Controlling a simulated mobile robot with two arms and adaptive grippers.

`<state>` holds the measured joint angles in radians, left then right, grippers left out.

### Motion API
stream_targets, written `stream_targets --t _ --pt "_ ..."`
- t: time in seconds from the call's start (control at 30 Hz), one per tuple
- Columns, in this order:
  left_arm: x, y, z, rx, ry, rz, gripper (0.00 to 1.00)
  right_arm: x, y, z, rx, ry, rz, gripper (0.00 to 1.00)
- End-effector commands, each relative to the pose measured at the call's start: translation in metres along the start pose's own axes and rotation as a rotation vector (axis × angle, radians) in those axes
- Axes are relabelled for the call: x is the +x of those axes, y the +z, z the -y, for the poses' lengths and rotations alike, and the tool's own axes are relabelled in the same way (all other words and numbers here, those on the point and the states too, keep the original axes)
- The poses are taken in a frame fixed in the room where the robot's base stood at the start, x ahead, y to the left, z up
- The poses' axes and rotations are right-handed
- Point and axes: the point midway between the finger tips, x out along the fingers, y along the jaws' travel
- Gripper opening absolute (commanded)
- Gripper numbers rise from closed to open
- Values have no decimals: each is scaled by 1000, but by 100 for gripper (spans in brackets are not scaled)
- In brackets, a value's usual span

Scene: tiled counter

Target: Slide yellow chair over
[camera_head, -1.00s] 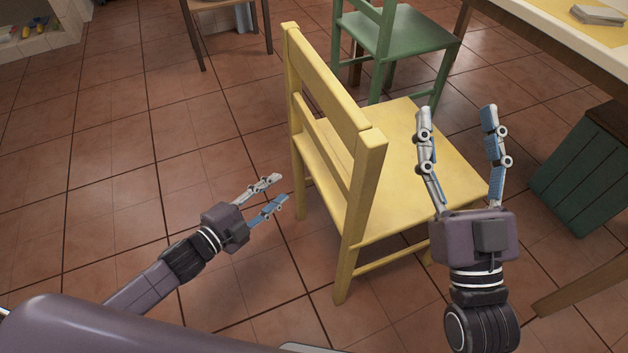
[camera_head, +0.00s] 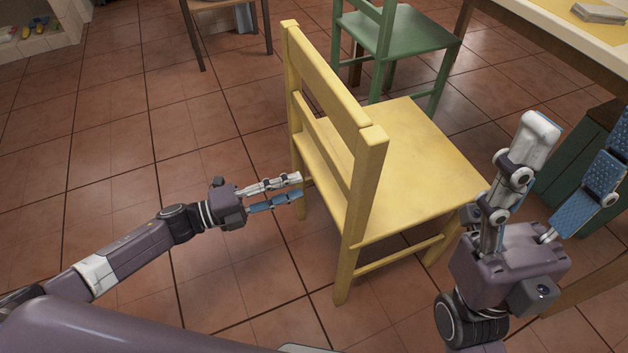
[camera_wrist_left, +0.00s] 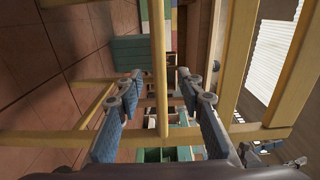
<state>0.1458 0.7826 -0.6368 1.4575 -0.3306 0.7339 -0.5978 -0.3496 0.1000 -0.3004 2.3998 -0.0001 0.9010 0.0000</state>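The yellow chair (camera_head: 425,160) stands upright on the tiled floor in the middle of the head view, its backrest toward me and its seat to the right. My left gripper (camera_head: 300,187) is at the left side of the chair, its fingers pointing at the near-left part of the frame by a leg. In the left wrist view its fingers (camera_wrist_left: 158,78) are spread apart, with a yellow bar of the chair showing between them; contact cannot be told. My right gripper (camera_head: 572,145) is open and empty, raised to the right of the seat.
A green chair (camera_head: 405,32) stands behind the yellow one. A wooden table (camera_head: 540,12) is at the upper right, with a dark green box (camera_head: 570,165) below it. A brown chair or stool (camera_head: 232,20) is at the back. The floor at left is clear.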

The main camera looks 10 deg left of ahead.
Motion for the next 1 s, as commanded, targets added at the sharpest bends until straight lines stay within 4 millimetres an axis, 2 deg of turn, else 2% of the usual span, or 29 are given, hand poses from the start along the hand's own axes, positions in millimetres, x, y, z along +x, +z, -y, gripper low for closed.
stream_targets --t 0.03,0.1,0.3,0.5,0.73,1.0 --pt "14 0 1 0 -4 0 35 -1 0 0 0 0 0 59" --pt "30 0 1 0 -4 0 35 -2 1 0 0 0 1 59" --pt "61 0 0 -1 -1 0 35 -5 1 0 0 0 1 59" --pt "72 0 0 -2 1 2 35 -5 1 0 0 0 1 59" --pt "72 0 0 -2 1 2 35 -5 1 0 0 0 2 59" --pt "72 0 0 -2 1 2 6 -5 1 0 0 0 2 59"
